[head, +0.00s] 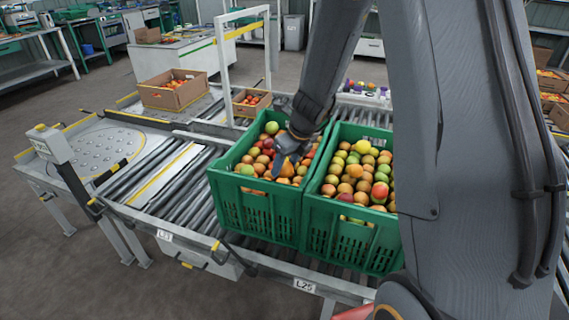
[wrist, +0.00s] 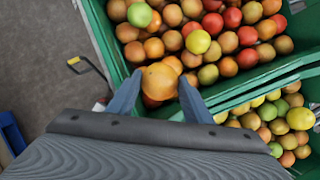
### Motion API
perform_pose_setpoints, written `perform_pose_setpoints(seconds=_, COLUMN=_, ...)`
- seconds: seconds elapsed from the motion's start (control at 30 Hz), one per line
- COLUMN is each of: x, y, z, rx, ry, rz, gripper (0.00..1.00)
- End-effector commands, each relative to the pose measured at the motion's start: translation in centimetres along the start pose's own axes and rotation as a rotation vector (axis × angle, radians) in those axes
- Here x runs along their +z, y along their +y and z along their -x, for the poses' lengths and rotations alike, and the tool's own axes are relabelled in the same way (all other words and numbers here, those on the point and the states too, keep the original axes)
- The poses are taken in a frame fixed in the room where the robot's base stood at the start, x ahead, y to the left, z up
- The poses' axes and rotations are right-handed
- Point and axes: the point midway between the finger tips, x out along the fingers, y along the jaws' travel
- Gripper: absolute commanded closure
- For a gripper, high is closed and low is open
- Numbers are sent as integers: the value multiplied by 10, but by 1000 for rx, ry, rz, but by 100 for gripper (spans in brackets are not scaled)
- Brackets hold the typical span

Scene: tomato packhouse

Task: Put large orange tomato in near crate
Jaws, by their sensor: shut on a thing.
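A large orange tomato (wrist: 160,82) sits between the fingers of my gripper (wrist: 157,97) in the wrist view. My gripper is shut on it. In the head view my gripper (head: 287,165) reaches down into the left green crate (head: 255,215), and the orange tomato (head: 287,170) shows at its fingers. This crate is full of red, orange, green and yellow tomatoes. The held tomato is at or just above the others, near the crate's wall; whether it touches them is unclear. A second green crate (head: 340,240), also full, stands close on the right.
Both crates stand on a roller conveyor (head: 175,195). Cardboard boxes of tomatoes (head: 165,98) are behind, under and beside a white frame (head: 220,65). Small coloured items lie on the rollers behind the right crate.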

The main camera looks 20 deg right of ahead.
Motion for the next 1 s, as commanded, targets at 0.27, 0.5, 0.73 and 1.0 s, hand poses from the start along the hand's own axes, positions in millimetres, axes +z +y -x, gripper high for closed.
perform_pose_setpoints(seconds=0.27, x=-11, y=-1, z=-30, rx=0, ry=0, rz=1, gripper=65)
perform_pose_setpoints(seconds=0.5, x=-17, y=0, z=-42, rx=0, ry=0, rz=-1, gripper=65)
perform_pose_setpoints(seconds=0.73, x=-19, y=0, z=-44, rx=1, ry=1, rz=1, gripper=65)
perform_pose_setpoints(seconds=1.0, x=-19, y=0, z=-44, rx=1, ry=1, rz=1, gripper=65)
